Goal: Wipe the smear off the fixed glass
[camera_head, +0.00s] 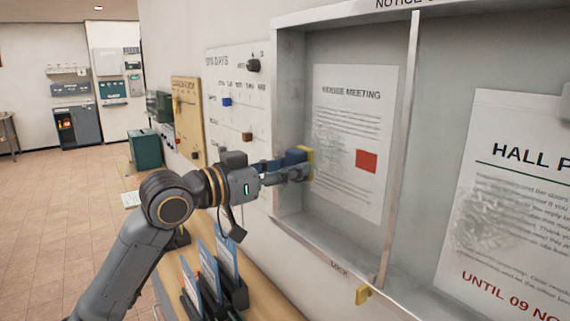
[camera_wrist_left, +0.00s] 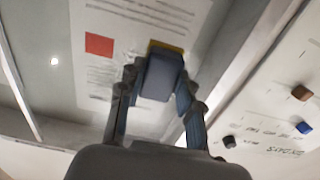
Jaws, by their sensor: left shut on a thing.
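My left gripper (camera_head: 291,171) is shut on a blue block with a yellow pad (camera_head: 309,163). It holds the block at the lower left of the left glass pane, over the "House Meeting" notice (camera_head: 350,100). I cannot tell whether the pad touches the glass. The blue block (camera_wrist_left: 160,75) sits between the fingers in the left wrist view, its yellow edge facing the notice. Another grey smear (camera_head: 485,222) lies over the "Hall" notice (camera_head: 510,165) at right. My right gripper is out of view.
The metal frame of the notice case (camera_head: 290,100) stands out from the wall, with a divider (camera_head: 401,150) between the panes. A yellow tab (camera_head: 362,294) is near the "Lock" label. Upright blue folders (camera_head: 227,262) stand in a rack on the counter below my arm.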

